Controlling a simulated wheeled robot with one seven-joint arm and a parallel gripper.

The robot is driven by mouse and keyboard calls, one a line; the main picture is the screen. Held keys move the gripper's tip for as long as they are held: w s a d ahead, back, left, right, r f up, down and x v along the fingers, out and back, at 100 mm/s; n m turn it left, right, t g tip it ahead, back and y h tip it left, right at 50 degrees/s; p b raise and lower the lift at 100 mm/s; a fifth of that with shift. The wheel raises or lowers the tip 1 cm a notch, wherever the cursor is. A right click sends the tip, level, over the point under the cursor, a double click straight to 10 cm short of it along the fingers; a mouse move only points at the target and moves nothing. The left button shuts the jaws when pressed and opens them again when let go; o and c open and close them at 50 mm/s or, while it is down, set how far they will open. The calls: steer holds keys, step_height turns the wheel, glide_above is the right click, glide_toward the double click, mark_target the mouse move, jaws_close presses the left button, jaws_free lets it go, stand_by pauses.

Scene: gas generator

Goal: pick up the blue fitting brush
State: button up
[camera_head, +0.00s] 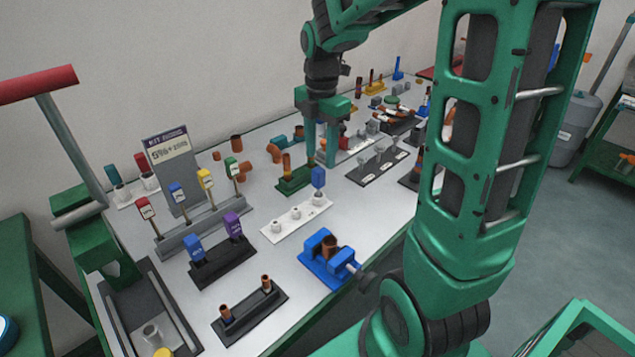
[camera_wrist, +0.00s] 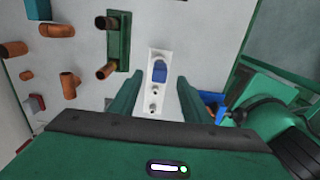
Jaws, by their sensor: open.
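The blue fitting brush (camera_head: 318,178) stands upright at the far right end of a white holder (camera_head: 281,224) on the table. In the wrist view the blue brush (camera_wrist: 159,71) shows from above on the white holder (camera_wrist: 153,106), between the lines of my two fingers. My gripper (camera_head: 321,160) is open and empty, pointing down. In the head view it appears just behind and above the brush, apart from it. The wrist view shows the open gripper (camera_wrist: 158,80) with a finger to either side of the brush. The brush's lower end is hidden in the holder.
A green block with a copper pipe (camera_head: 294,182) stands close left of my gripper. A blue vise (camera_head: 326,258) is in front, near the table edge. A black rack (camera_head: 379,166) lies to the right. Loose copper fittings (camera_head: 274,152) lie behind.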

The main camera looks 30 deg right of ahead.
mark_target(318, 169)
steer(key=shift+a+f, duration=0.15)
steer(key=shift+f, duration=1.55)
steer(key=shift+a+f, duration=0.15)
steer(key=shift+f, duration=1.55)
steer(key=c, duration=1)
